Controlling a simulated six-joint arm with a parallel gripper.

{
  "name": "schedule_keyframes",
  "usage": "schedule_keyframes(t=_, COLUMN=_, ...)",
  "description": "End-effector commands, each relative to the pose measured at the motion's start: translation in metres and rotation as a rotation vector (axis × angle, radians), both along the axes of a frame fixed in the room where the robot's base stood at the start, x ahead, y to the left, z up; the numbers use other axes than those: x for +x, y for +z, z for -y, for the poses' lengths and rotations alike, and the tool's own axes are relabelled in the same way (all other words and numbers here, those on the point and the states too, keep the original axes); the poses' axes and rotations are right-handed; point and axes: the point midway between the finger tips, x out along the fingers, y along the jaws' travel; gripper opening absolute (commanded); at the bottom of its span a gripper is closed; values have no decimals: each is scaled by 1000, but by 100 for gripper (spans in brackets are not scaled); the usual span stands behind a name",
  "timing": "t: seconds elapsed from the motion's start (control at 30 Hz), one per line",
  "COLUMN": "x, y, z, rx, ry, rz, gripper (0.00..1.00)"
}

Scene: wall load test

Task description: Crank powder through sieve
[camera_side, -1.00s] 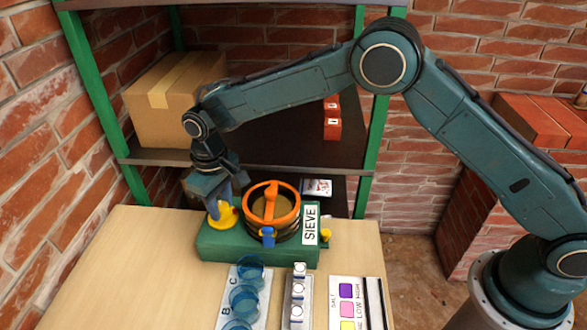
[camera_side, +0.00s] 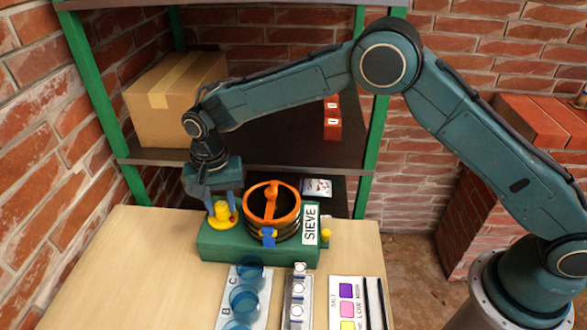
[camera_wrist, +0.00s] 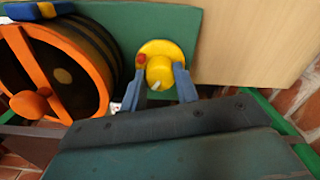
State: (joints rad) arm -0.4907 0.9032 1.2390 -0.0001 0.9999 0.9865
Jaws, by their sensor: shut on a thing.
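The sieve is a round drum (camera_side: 287,232) with an orange rim and crossbar, mounted on a green base (camera_side: 215,250) labelled SIEVE. Its inside looks dark in the side view. A yellow crank knob (camera_side: 222,210) on a yellow disc stands on the base, left of the drum. My gripper (camera_side: 221,208) points down from above and its blue fingers are closed around the knob. In the wrist view the knob (camera_wrist: 160,72) sits between the two fingertips (camera_wrist: 160,82), with a small red mark beside it. No loose powder is clearly visible.
A rack of blue cups (camera_side: 244,298), a row of small white-topped containers (camera_side: 298,288) and a colour card (camera_side: 347,308) lie in front of the base. A green-framed shelf behind holds a cardboard box (camera_side: 180,100) and red boxes (camera_side: 332,120). The table's left side is clear.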

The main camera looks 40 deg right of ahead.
Motion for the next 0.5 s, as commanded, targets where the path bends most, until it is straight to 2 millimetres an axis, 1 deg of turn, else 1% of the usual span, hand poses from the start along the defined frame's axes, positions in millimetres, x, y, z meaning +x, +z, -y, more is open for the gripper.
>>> schedule_keyframes(t=0.2, x=1, y=2, z=0, rx=2, ry=-89, rz=3, gripper=7)
schedule_keyframes(t=0.5, x=1, y=2, z=0, rx=2, ry=-118, rz=3, gripper=7)
